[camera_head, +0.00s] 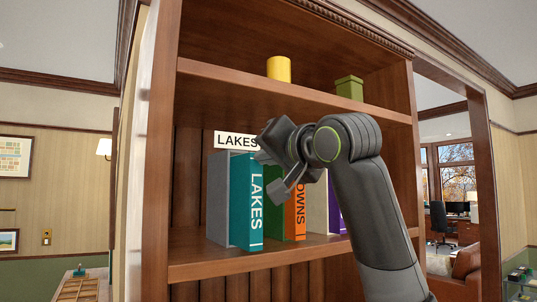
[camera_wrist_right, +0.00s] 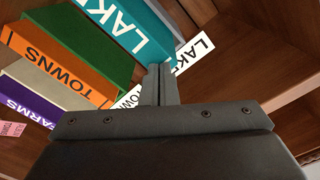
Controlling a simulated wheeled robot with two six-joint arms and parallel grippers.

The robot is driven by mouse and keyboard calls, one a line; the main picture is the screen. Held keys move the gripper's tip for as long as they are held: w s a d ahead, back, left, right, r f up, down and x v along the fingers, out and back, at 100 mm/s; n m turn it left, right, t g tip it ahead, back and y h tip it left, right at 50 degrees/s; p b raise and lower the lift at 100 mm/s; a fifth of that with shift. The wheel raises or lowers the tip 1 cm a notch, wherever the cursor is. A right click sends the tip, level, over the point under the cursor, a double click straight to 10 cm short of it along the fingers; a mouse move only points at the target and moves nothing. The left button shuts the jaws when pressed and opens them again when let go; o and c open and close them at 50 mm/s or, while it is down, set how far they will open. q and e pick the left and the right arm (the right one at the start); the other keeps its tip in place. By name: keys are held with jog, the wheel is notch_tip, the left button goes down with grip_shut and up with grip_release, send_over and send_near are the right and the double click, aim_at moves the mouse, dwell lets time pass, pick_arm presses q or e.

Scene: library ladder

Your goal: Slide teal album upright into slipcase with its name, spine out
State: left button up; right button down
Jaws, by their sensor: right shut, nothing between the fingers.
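The teal album (camera_head: 257,205) stands upright on the shelf, its LAKES spine facing out. It sits partly inside a grey slipcase (camera_head: 219,195) under a white LAKES label (camera_head: 235,140), and its front part sticks out past the slipcase edge. It also shows in the right wrist view (camera_wrist_right: 130,25). My right gripper (camera_head: 262,157) is at the top of the teal album. Its fingers (camera_wrist_right: 160,80) are shut and empty, with tips close to the album; I cannot tell whether they touch. My left gripper is out of view.
To the right stand a green volume (camera_wrist_right: 75,50), an orange TOWNS album (camera_head: 295,215) and a purple FARMS album (camera_head: 336,213). A yellow canister (camera_head: 278,69) and a green box (camera_head: 349,88) sit on the upper shelf (camera_head: 230,82). The lower shelf front (camera_head: 215,262) is clear.

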jog(key=shift+p+x, duration=1.15)
jog(key=shift+x, duration=0.65)
jog(key=shift+f, duration=0.1)
jog(key=b+v, duration=1)
jog(key=v, duration=1)
jog(key=shift+b, duration=0.4)
